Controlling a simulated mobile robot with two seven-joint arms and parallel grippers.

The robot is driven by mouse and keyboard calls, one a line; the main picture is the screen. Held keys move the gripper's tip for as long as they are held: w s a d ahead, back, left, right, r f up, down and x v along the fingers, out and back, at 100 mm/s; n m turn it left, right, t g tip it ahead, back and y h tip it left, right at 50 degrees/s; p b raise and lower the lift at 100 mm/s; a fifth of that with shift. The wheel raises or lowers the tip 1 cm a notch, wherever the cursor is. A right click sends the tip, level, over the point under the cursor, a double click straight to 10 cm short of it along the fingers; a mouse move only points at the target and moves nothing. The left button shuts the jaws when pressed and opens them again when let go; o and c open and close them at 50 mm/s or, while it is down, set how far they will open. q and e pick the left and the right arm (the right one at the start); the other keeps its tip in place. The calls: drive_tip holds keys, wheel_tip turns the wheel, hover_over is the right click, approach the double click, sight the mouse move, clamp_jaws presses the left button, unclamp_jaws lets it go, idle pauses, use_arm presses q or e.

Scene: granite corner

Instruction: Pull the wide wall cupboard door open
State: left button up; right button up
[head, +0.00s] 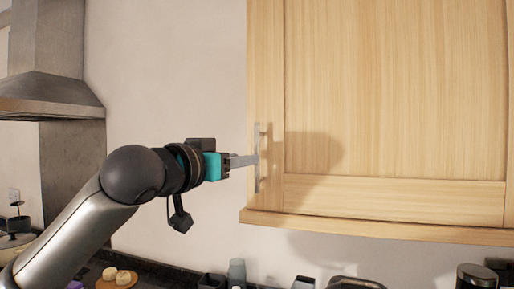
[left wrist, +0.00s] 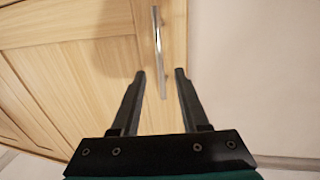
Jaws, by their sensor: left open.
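The wide wall cupboard door (head: 400,90) is light wood with a framed panel and looks closed. Its slim vertical metal handle (head: 257,180) is at the door's left edge. In the left wrist view the handle (left wrist: 160,40) runs down toward the gap between the fingers. My left gripper (head: 257,160) is level with the handle's middle in the head view, its fingertips overlapping it there. In the left wrist view my left gripper (left wrist: 160,75) is open, with a finger on each side of the handle's line and nothing gripped. My right gripper is not in view.
A metal range hood (head: 45,95) hangs at the left. Below the cupboard, a dark counter holds a board with round buns (head: 122,277), a grey cup (head: 237,270) and a dark jar (head: 477,276). The wall between hood and cupboard is bare.

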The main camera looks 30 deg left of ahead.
use_arm(q)
drive_tip(key=shift+w+a+p, duration=0.1)
drive_tip(key=shift+w+p, duration=0.95)
drive_tip(key=shift+w, duration=2.5)
drive_tip(key=shift+c, duration=0.2)
clamp_jaws()
